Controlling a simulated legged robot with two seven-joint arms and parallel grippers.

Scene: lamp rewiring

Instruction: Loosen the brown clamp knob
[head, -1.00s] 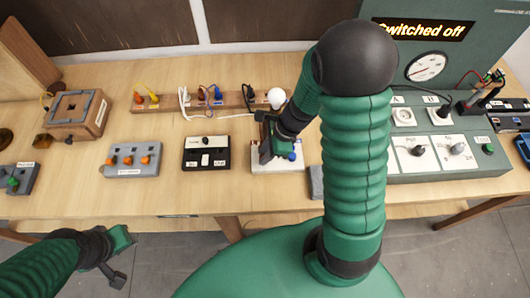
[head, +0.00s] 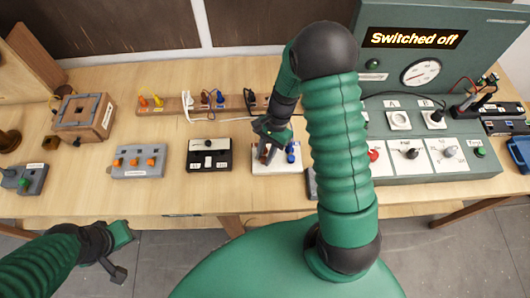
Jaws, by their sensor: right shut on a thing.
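The white terminal board (head: 283,168) lies near the front of the table, left of my big arm link. A blue knob (head: 291,157) and a small blue part below it show on its right side. My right gripper (head: 266,150) comes down over the board's left part. It is shut on a brownish piece there, which I take as the brown clamp knob; the fingers hide most of it. My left gripper (head: 121,254) is open and empty, low at the left, in front of the table edge.
A wooden rail (head: 172,108) with plugs runs behind. The green test bench (head: 480,100) at the right reads "Switched off". Bare table (head: 130,200) lies along the front.

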